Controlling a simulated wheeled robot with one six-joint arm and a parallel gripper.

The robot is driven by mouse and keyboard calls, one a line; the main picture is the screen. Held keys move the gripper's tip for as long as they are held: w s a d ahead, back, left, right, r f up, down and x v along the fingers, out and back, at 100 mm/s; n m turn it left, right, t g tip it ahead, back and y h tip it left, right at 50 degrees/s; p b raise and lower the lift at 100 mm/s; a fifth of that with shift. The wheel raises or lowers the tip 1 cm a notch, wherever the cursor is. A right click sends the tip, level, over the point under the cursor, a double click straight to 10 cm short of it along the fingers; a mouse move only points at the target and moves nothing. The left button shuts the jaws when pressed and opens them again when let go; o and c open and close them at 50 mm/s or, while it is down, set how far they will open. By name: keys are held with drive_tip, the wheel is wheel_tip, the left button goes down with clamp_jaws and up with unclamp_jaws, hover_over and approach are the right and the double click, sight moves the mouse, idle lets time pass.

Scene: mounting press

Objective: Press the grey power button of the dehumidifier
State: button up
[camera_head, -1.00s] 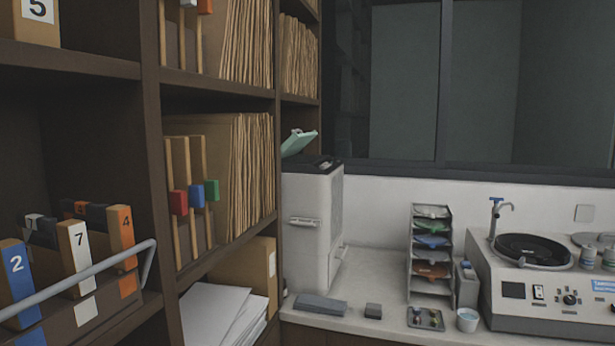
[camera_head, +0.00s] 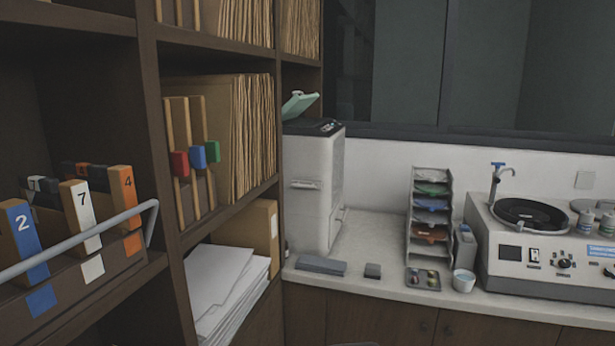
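The dehumidifier looks to be the tall white-grey appliance (camera_head: 316,190) standing on the counter just past the shelf edge. Its dark top panel (camera_head: 316,127) carries small controls near the right side, too small here to tell which is the grey power button. A pale green flap or lid (camera_head: 299,104) stands tilted up above the top panel's left part. The shelf unit hides the appliance's left edge. My gripper does not show in this view.
A dark brown shelf unit (camera_head: 150,130) with folders and numbered binders fills the left. The counter (camera_head: 380,285) holds a grey block (camera_head: 321,265), a tray rack (camera_head: 430,215), a bead tray (camera_head: 422,279), a white cup (camera_head: 464,281) and a polishing machine (camera_head: 535,240). A dark window stands behind.

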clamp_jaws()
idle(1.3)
